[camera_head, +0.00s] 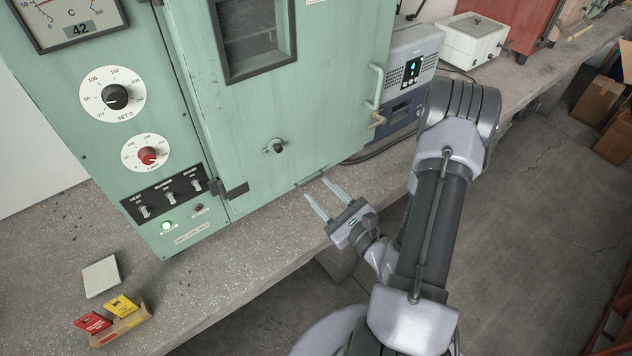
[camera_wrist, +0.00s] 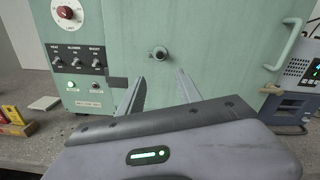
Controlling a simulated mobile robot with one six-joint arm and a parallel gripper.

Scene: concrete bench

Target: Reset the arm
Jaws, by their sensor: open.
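My gripper (camera_head: 319,199) is open and empty, in front of the lower edge of a green oven's door in the head view. Its two fingers point at the door, apart from each other with nothing between them. The wrist view also shows my gripper (camera_wrist: 160,88), with its fingers reaching toward the green oven (camera_wrist: 195,45). The oven (camera_head: 300,115) stands on the concrete bench, its door shut. I cannot tell exactly how far the fingertips are from the door.
The concrete bench (camera_head: 215,270) carries a small box with red and yellow packets (camera_head: 122,307), a pale square block (camera_head: 101,276), a grey-blue instrument (camera_head: 405,85) and a white box (camera_head: 472,38). Cardboard boxes (camera_head: 598,100) stand on the floor at right. The floor (camera_head: 540,220) beside my arm is mostly clear.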

